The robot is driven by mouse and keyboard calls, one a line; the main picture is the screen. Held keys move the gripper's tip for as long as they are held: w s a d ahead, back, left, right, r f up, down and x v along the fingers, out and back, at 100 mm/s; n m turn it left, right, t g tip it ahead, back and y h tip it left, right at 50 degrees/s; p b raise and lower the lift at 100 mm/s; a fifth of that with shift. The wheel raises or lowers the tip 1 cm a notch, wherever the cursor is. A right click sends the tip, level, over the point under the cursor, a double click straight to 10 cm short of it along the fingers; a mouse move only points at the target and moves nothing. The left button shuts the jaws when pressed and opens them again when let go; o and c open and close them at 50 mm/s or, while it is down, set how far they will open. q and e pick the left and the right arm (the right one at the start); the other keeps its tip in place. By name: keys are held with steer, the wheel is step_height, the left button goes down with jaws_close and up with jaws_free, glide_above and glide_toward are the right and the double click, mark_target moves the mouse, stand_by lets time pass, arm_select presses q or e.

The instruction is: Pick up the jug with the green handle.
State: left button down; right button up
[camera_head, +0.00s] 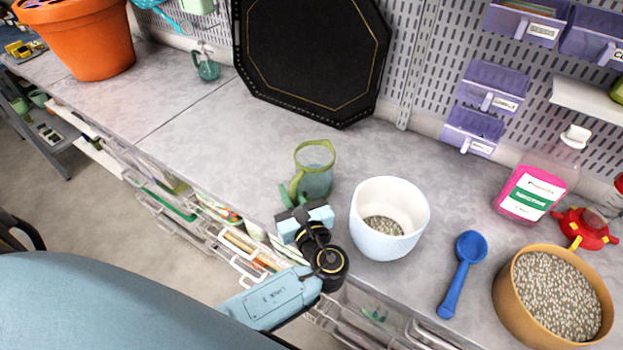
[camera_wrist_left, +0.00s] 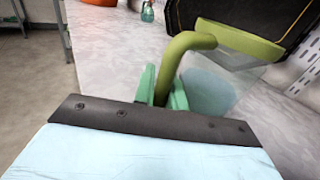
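The jug (camera_head: 316,178) is clear with a green rim and a green handle (camera_head: 297,183). It stands upright on the counter, left of the white pot. My left gripper (camera_head: 293,197) is at the jug's near left side, with its green fingers on either side of the handle. In the left wrist view the handle (camera_wrist_left: 180,58) runs down between the fingers (camera_wrist_left: 164,88), which appear closed against it. The handle's lower end is hidden by the gripper. The jug's clear body (camera_wrist_left: 208,92) is to the right there. My right gripper is out of view.
A white pot (camera_head: 368,207) holding some pebbles stands close right of the jug. A blue scoop (camera_head: 463,270), a tan pot of pebbles (camera_head: 510,300) and a pink bottle (camera_head: 535,190) are farther right. A black octagonal tray (camera_head: 312,55) leans behind. The counter left of the jug is clear.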

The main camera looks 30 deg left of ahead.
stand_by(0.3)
arm_select(q)
steer(key=shift+r, duration=0.1)
steer(key=shift+r+p, duration=0.3)
steer(key=shift+r, duration=0.8)
step_height(320, 180, up, 8)
steer(key=p, duration=0.1)
steer(key=shift+f, duration=0.25)
steer(key=shift+r, duration=0.1)
stand_by(0.3)
